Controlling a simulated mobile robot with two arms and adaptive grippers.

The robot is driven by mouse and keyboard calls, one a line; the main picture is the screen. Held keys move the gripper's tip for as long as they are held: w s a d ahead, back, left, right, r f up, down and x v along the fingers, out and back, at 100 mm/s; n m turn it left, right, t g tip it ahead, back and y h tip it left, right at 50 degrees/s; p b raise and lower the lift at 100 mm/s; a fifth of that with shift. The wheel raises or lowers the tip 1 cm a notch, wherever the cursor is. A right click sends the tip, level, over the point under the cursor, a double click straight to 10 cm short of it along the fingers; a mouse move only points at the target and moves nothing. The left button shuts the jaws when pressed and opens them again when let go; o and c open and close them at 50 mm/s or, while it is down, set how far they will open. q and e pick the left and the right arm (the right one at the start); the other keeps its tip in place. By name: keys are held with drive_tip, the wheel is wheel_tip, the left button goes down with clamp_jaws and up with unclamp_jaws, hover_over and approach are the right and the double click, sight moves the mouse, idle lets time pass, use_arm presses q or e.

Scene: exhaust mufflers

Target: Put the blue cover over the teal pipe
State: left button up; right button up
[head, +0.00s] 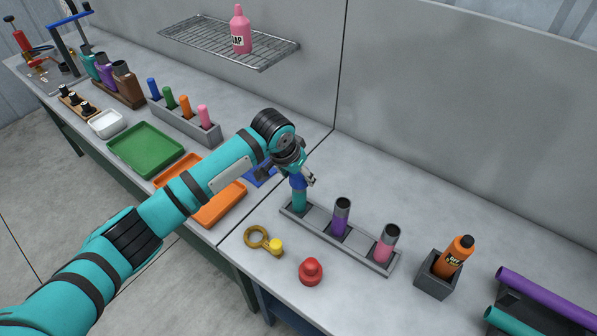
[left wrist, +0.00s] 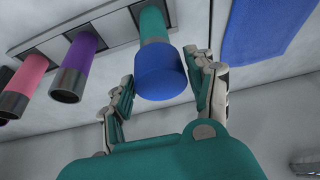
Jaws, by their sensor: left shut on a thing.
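The teal pipe (head: 299,202) stands upright in the left slot of a grey rack (head: 322,231). My left gripper (head: 301,172) is shut on the blue cover from above. In the left wrist view the fingers of my left gripper (left wrist: 160,75) lie on either side of the blue cover, with the teal pipe (left wrist: 153,22) running on behind it. The inside of the cover is hidden. My right gripper is not in view.
A purple pipe (head: 340,217) and a pink pipe (head: 386,243) with dark grey tops stand in the same rack. A red knob (head: 311,271) and a yellow ringed part (head: 257,237) lie in front. An orange bottle (head: 457,255) stands in a grey holder to the right.

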use_arm(q)
drive_tip(key=shift+f+b, duration=0.3)
drive_tip(key=shift+f, duration=0.75)
idle(0.4)
drive_tip(key=o, duration=0.9)
